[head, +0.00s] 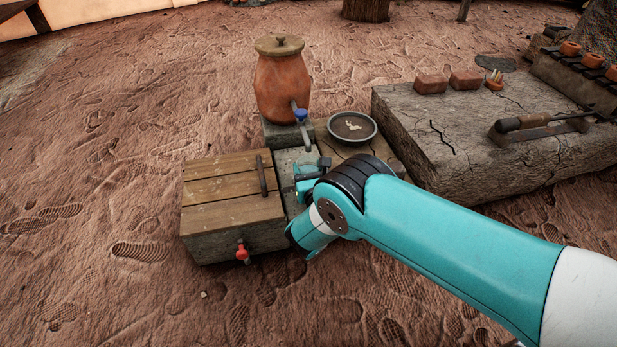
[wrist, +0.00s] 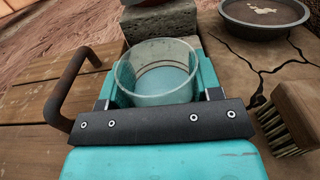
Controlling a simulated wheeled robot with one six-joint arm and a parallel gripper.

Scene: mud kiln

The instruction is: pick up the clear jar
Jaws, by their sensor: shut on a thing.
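The clear jar (wrist: 157,92) is a round, open-topped glass vessel. In the wrist view it stands between the two teal fingers of my gripper (wrist: 159,80), which are shut on its sides. Its rim faces up and it looks empty. Its base is hidden by the gripper, so I cannot tell whether it touches the surface below. In the head view my gripper (head: 306,177) is over the stone between the wooden box and the cracked slab, and my arm hides most of the jar.
A plank-topped box (head: 222,182) with a dark handle (wrist: 68,88) stands close on the left. A lidded clay pot (head: 281,85) with a blue-handled tap is behind. A dark bowl (head: 352,127) and a brush (wrist: 290,112) are to the right. A large stone slab (head: 430,125) lies further right.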

